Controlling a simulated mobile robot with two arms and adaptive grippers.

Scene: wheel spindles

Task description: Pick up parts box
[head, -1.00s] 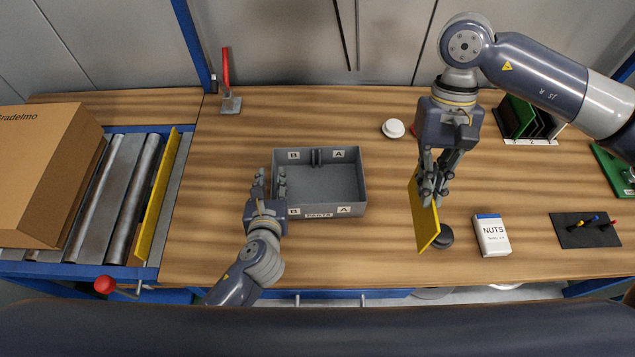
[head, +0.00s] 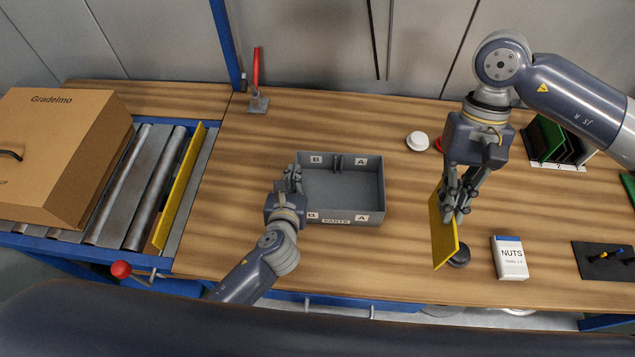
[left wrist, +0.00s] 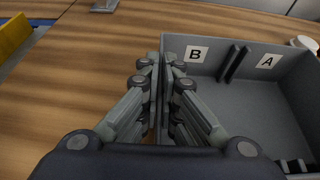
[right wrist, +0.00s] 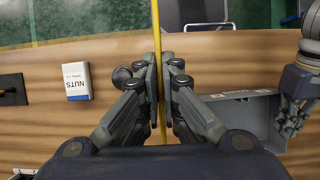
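The grey parts box (head: 347,190) sits on the wooden bench, open on top and empty apart from a short divider at its far wall. Its walls carry A and B labels. My left gripper (head: 291,179) is at the box's left wall. In the left wrist view its fingers (left wrist: 165,75) are close together with the wall between them, and the box (left wrist: 265,110) extends to the right. My right gripper (head: 455,205) is shut on a thin yellow panel (head: 442,238), held upright to the right of the box. The panel shows edge-on in the right wrist view (right wrist: 157,25).
A dark round object (head: 460,256) and a NUTS carton (head: 510,258) stand right of the panel. A white round item (head: 417,141) lies behind. A cardboard box (head: 60,150) rests on the roller conveyor (head: 150,190) at left.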

